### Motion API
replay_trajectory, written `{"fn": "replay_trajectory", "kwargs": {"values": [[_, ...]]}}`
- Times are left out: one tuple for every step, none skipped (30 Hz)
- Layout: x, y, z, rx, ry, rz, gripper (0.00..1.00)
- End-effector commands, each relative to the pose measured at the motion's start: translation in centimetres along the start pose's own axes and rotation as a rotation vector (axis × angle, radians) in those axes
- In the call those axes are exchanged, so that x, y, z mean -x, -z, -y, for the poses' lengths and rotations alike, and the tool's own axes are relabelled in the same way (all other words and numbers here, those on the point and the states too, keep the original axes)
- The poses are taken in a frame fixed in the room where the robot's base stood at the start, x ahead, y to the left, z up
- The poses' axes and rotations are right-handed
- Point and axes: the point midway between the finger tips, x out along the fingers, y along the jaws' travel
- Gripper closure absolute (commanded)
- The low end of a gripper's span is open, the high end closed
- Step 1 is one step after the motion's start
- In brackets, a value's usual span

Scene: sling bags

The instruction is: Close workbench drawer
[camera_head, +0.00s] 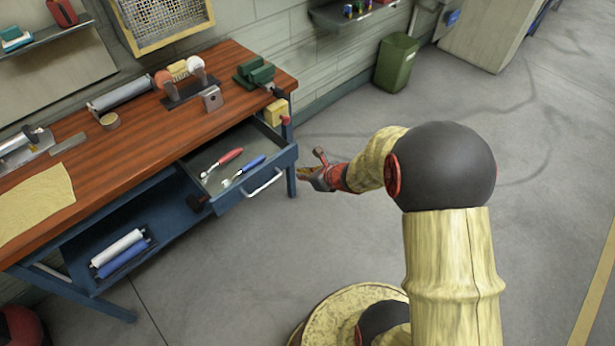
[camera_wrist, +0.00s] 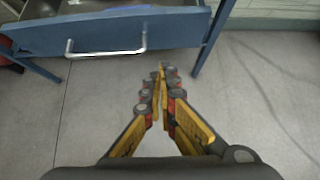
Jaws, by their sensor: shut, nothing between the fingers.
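The workbench drawer (camera_head: 250,178) is blue and stands pulled out from under the wooden top of the workbench (camera_head: 150,140). A red-handled tool (camera_head: 223,162) and a blue-handled tool (camera_head: 244,168) lie inside it. Its pale bar handle (camera_head: 264,184) is on the front face. My gripper (camera_head: 312,172) is to the right of the drawer front, apart from it. In the wrist view the drawer front (camera_wrist: 110,34) and handle (camera_wrist: 106,47) are at the upper left. My gripper (camera_wrist: 162,72) is shut and empty there, pointing below and right of the handle.
A blue table leg (camera_head: 290,160) stands close to my gripper, beside the drawer. A green vise (camera_head: 258,74) is on the bench top. A lower shelf holds white and blue rolls (camera_head: 120,252). A green bin (camera_head: 396,62) stands by the wall. The floor in front is clear.

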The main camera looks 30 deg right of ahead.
Motion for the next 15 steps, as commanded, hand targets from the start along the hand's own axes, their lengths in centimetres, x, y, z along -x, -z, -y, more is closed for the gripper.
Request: {"fn": "replay_trajectory", "kwargs": {"values": [[-1.4, 0.3, -0.1, 0.001, -0.003, -0.001, 1.00], [-2.0, 0.3, -0.1, 0.002, -0.003, -0.001, 1.00], [-2.8, 0.3, -0.1, 0.002, -0.002, -0.002, 1.00], [-3.4, 0.4, -0.1, 0.002, -0.003, -0.003, 1.00], [-3.9, 0.3, -0.1, 0.002, -0.002, -0.001, 1.00], [-4.7, 0.3, -0.1, 0.002, -0.003, -0.002, 1.00], [-5.2, 0.3, -0.1, 0.003, -0.002, -0.001, 1.00], [-5.6, 0.0, -0.1, 0.004, -0.002, 0.000, 1.00], [-5.9, -0.7, -0.1, 0.005, -0.002, 0.001, 1.00], [-6.2, -1.0, -0.1, 0.005, -0.002, 0.000, 1.00], [-6.5, -1.2, -0.1, 0.005, -0.001, -0.001, 1.00], [-6.8, -1.6, -0.1, 0.004, -0.001, 0.000, 1.00], [-7.0, -1.9, -0.1, 0.003, -0.001, 0.000, 1.00], [-7.2, -2.0, -0.1, 0.004, -0.001, 0.000, 1.00], [-7.4, -2.2, -0.1, 0.004, -0.002, 0.000, 1.00]]}}
